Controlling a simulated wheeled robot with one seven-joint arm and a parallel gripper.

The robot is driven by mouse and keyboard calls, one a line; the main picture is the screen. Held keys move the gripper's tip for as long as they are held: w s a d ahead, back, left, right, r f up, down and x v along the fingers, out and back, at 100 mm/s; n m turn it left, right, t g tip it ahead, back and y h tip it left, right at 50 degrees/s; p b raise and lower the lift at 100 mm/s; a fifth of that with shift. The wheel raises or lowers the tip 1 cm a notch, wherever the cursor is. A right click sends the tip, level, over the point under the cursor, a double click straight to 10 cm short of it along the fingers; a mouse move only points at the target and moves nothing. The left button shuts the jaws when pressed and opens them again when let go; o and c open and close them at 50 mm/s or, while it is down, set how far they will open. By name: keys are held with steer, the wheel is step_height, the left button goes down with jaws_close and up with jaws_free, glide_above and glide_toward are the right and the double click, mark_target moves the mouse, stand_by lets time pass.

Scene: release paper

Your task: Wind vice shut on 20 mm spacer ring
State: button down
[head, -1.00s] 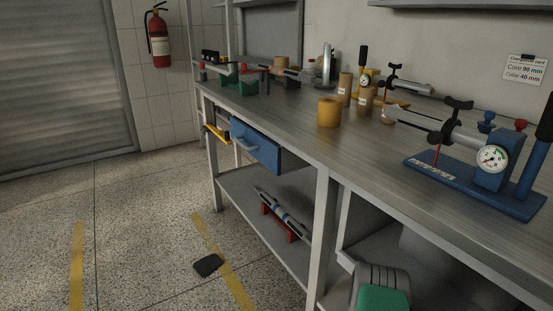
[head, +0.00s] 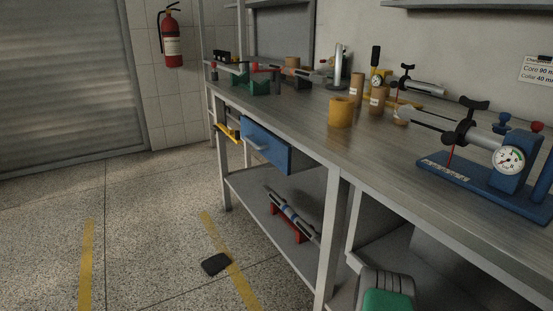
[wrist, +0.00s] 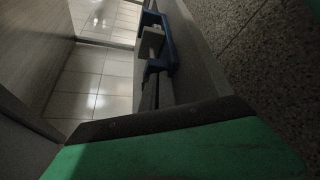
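A small green vice-like fixture (head: 259,88) stands at the far left end of the bench, with grey and red parts around it. It is too small to tell how far its jaws are apart. I cannot make out the 20 mm spacer ring. A grey and green body at the bottom edge of the head view seems to be part of my arm, well away from the fixture. The wrist view is filled below by a green surface with a black edge. Two dark bars lead from it towards a blue bracket-shaped part; I cannot tell whether my fingertips show.
The metal bench (head: 380,155) holds a yellow roll (head: 341,112), brown cores (head: 377,99) and a blue gauge stand (head: 475,185). A dark pad (head: 216,264) lies on the floor. The floor at left is open.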

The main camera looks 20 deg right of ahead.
steer(key=shift+a, duration=0.1)
steer(key=shift+s+a+p, duration=0.1)
steer(key=shift+a+p, duration=0.15)
steer(key=shift+p, duration=0.05)
steer(key=shift+w+a+b, duration=0.15)
steer(key=shift+w+a, duration=0.05)
steer(key=shift+w, duration=0.8)
steer(key=shift+w+a+b, duration=0.2)
steer(key=shift+w+a, duration=0.05)
steer(key=shift+w, duration=0.7)
steer(key=shift+w+a+b, duration=0.15)
steer(key=shift+w+a, duration=0.05)
steer(key=shift+w, duration=0.8)
